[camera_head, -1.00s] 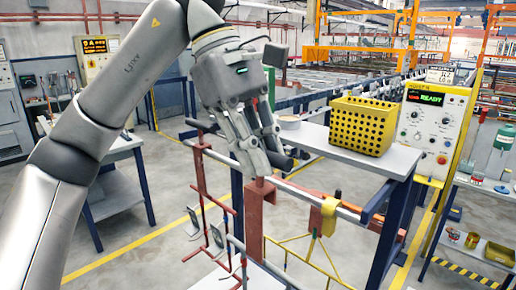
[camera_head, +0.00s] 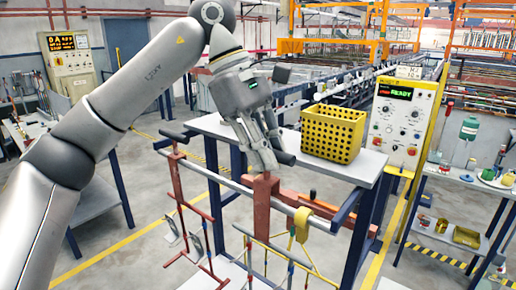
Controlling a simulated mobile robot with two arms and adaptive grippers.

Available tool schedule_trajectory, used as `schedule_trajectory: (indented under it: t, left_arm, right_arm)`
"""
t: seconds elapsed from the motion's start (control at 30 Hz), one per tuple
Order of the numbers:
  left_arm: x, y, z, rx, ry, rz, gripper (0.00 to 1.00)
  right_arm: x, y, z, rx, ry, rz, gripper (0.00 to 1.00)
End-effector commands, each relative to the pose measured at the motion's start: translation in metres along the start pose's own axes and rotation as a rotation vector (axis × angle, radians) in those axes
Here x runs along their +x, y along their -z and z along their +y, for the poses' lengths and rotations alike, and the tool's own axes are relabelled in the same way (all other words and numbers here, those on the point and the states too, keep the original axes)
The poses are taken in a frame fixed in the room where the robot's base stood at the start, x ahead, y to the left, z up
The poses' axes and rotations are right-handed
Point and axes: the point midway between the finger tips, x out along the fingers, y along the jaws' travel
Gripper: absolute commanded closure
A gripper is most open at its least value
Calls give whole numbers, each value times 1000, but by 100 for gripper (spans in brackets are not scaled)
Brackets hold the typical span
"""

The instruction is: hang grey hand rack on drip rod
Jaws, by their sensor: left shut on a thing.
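My left gripper (camera_head: 264,160) is shut just above the drip rod (camera_head: 222,178). A dark grip sticks out beside its fingers and seems to belong to the grey hand rack. The rack's thin grey crossbar (camera_head: 275,247), with coloured ends, hangs below. A broad reddish-brown upright (camera_head: 263,210) stands under the fingertips, in front of the rod, and hides part of the rack. I cannot tell whether the rack's hook touches the rod. My right gripper is not in view.
A red rack (camera_head: 178,185) hangs at the rod's left end. A yellow rack (camera_head: 301,224) hangs to the right of my gripper. A yellow perforated basket (camera_head: 333,132) stands on the grey table (camera_head: 367,168) behind. A control panel (camera_head: 401,125) stands at the right.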

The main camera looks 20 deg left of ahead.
Motion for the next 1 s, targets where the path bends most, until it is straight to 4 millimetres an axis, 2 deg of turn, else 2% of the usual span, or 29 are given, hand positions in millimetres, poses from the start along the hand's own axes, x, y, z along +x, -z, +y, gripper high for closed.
schedule_trajectory:
  t: [0.07,0.2,0.5,0.97,1.0]
  left_arm:
    - [-2,-1,7,0,-2,0,100]
    - [12,5,4,0,-2,0,100]
    - [28,12,2,1,-2,0,100]
    - [31,13,1,0,-3,0,100]
    - [31,13,1,0,-3,0,82]
  right_arm:
    - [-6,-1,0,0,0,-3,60]
    - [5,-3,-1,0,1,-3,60]
    - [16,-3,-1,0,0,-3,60]
    - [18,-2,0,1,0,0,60]
    - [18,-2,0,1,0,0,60]
